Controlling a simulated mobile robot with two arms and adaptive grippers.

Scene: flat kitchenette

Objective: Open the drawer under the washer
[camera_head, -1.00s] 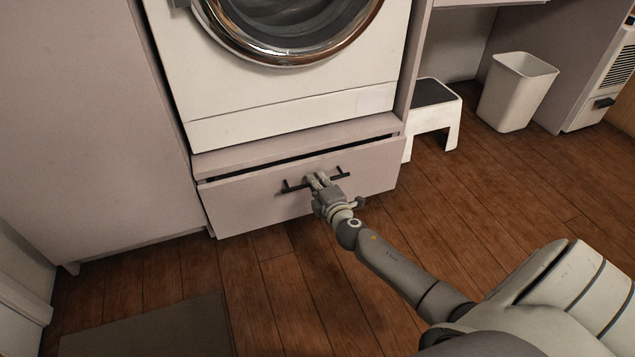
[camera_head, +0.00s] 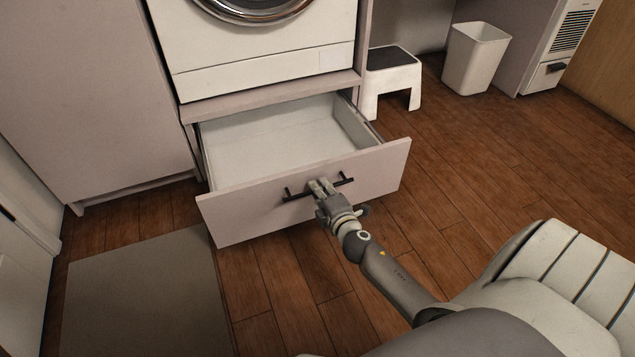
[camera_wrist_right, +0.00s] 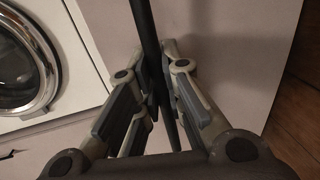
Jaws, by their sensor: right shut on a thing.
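The drawer (camera_head: 240,212) under the white washer (camera_head: 265,55) is pulled well out, and its pale inside shows empty. Its front carries a dark bar handle (camera_head: 296,195). My right gripper (camera_head: 320,186) is shut on the handle near its middle. In the right wrist view the fingers of my right gripper (camera_wrist_right: 158,85) close on both sides of the dark handle bar (camera_wrist_right: 146,22), with the drawer front behind. The washer's round door (camera_wrist_right: 20,65) also shows at the left there. My left gripper is not in view.
A grey mat (camera_head: 145,295) lies on the floor at the lower left. A step stool (camera_head: 392,78) and a white bin (camera_head: 476,58) stand right of the washer. A tall cabinet panel (camera_head: 90,90) is on the left. The wooden floor right of the drawer is clear.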

